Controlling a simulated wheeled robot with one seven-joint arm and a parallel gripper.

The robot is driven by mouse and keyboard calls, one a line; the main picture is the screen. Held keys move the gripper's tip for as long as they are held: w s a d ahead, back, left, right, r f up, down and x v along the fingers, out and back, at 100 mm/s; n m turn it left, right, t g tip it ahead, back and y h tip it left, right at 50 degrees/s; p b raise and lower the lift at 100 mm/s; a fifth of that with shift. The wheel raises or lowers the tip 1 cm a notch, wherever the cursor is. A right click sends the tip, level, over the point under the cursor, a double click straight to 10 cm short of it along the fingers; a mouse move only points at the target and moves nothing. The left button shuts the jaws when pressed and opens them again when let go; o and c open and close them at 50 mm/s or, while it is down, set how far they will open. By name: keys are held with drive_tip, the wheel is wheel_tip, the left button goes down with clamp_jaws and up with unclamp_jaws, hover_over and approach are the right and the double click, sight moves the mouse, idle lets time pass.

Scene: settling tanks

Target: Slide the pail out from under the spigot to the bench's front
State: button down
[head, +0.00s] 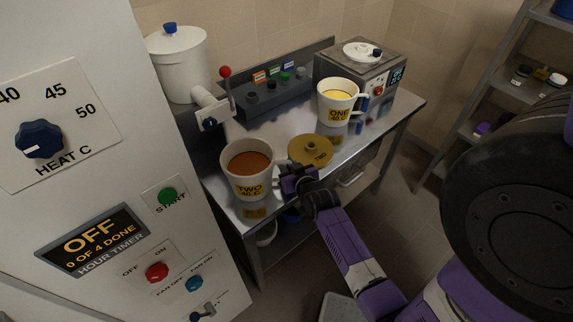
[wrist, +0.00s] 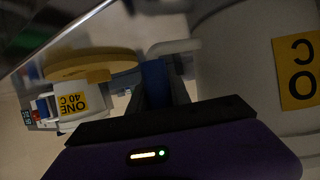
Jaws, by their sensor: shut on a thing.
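The white pail (head: 247,188) labelled TWO 40 C holds brown liquid and stands upright near the bench's front left corner. The spigot (head: 208,112), with a red-ball lever, juts from the white lidded tank behind it; the pail appears in front of the spout rather than directly under it. My gripper (head: 292,182) is at the pail's right side, shut on its handle. In the wrist view, the handle (wrist: 172,47) shows at the fingers (wrist: 158,80), and the pail's wall (wrist: 235,70) fills the right. The exact finger contact is partly hidden.
The metal bench (head: 280,130) also carries a round yellow lid (head: 311,150) just right of the pail, a second pail (head: 339,107) labelled ONE with yellow liquid, and a metal box (head: 365,70). A control cabinet (head: 100,190) stands close at left. A shelf rack (head: 500,75) stands right.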

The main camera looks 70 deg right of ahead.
drive_tip(key=c, duration=1.1)
unclamp_jaws()
drive_tip(key=v, duration=1.2)
drive_tip(key=shift+d, duration=0.1)
